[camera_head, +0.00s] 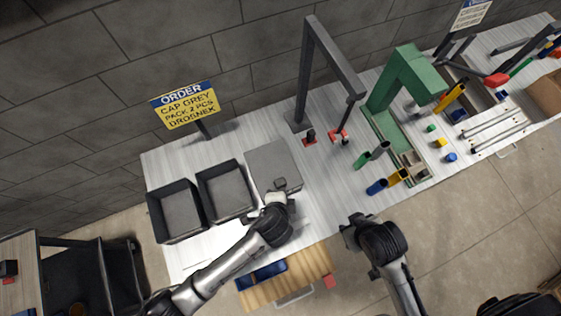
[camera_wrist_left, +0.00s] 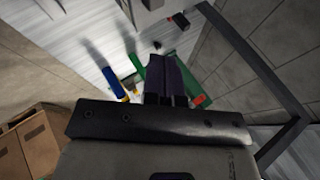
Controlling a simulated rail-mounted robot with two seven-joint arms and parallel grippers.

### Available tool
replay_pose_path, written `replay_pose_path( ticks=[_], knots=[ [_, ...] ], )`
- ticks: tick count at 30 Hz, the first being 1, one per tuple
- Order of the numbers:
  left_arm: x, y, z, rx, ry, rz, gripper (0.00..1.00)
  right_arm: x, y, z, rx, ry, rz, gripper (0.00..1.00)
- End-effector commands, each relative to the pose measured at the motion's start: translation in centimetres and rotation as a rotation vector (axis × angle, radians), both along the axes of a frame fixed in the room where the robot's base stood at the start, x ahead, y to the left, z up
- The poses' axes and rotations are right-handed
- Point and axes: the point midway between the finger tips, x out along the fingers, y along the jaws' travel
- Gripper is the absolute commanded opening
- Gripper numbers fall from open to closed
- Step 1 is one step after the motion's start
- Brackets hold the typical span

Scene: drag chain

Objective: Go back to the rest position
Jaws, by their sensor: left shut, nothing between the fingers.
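My left gripper (camera_head: 288,203) is over the front edge of the white table (camera_head: 325,205), just in front of a grey box with a lid (camera_head: 270,167). In the left wrist view its two dark fingers (camera_wrist_left: 167,88) are together with nothing between them. My right gripper (camera_head: 350,228) hangs near the table's front edge, to the right of the left one. Its fingertips are small and dark, so its opening is unclear. I see nothing held in it.
Two open grey bins (camera_head: 178,210) (camera_head: 226,190) stand at the table's left. A dark frame (camera_head: 332,60) and a green press (camera_head: 405,80) rise behind. Blue (camera_head: 377,186) and yellow (camera_head: 398,177) cylinders lie front right. A wooden drawer (camera_head: 315,262) juts out below the table.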

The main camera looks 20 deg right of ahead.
Motion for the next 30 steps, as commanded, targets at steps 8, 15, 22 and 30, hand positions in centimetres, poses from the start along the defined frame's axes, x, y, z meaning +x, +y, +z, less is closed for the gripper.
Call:
replay_pose_path(
  ticks=[8, 15, 22, 30],
  knots=[
    [-1.1, 0.4, 0.9, -0.002, 0.001, 0.002, 0.0, 0.0, 0.0, -0.1, 0.0, 0.0, 0.0, 0.43],
    [-1.5, 1.1, 0.6, -0.05, 0.075, 0.157, 0.0, 0.0, 0.0, 0.0, 0.0, -0.001, -0.001, 0.43],
    [1.4, 3.9, 8.6, -0.293, 0.145, 0.473, 0.0, -0.1, 0.1, -0.1, 0.003, 0.001, -0.002, 0.43],
    [2.3, 13.1, 16.4, -0.575, 0.211, 0.843, 0.0, 0.0, 0.2, 1.5, 0.007, -0.001, -0.004, 0.43]
  ],
)
